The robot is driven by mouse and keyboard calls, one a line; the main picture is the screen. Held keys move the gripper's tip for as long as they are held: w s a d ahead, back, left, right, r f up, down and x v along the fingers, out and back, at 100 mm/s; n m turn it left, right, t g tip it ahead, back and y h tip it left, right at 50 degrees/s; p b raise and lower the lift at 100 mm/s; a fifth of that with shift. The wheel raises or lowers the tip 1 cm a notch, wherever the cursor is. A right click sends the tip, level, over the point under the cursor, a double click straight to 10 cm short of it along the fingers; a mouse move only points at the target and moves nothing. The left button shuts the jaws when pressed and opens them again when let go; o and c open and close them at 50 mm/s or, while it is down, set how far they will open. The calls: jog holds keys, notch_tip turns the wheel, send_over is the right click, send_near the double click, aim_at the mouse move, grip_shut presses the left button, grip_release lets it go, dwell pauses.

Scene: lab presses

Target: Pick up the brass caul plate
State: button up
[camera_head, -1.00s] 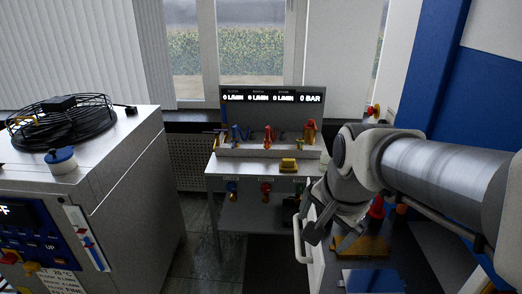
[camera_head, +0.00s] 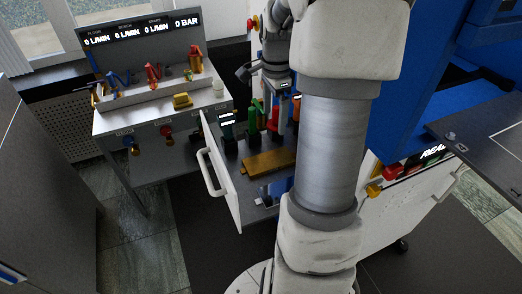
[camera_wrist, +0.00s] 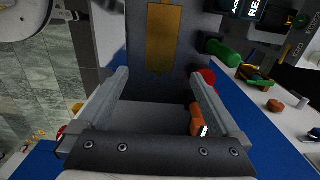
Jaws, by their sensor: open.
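The brass caul plate (camera_head: 268,163) is a flat, oblong, gold-coloured plate. It lies in the open drawer (camera_head: 223,178) in the head view, left of my arm. In the wrist view the plate (camera_wrist: 163,38) shows at the top middle, beyond my fingertips. My gripper (camera_wrist: 158,75) is open, with its two fingers spread wide and nothing between them. The plate lies roughly in line with the gap and is not touched. In the head view my arm hides part of the drawer, and the fingers are hard to make out.
Green (camera_head: 253,118) and red (camera_head: 273,119) items stand in the drawer behind the plate. The drawer's white handle (camera_head: 208,172) juts out left. A bench with gauges (camera_head: 160,112) stands at the left, and a blue press (camera_head: 400,105) at the right.

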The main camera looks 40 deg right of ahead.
send_over(269, 160)
jog(key=f, duration=1)
jog(key=shift+s+d+f, duration=0.15)
jog(key=shift+d+f, duration=0.05)
jog(key=shift+d, duration=0.1)
jog(key=shift+w+a+f, duration=0.1)
jog(key=shift+a+f, duration=0.05)
jog(key=shift+f, duration=1.2)
jog(key=shift+w+a+f, duration=0.1)
jog(key=shift+a+f, duration=0.05)
jog(key=shift+f, duration=1.15)
grip_shut()
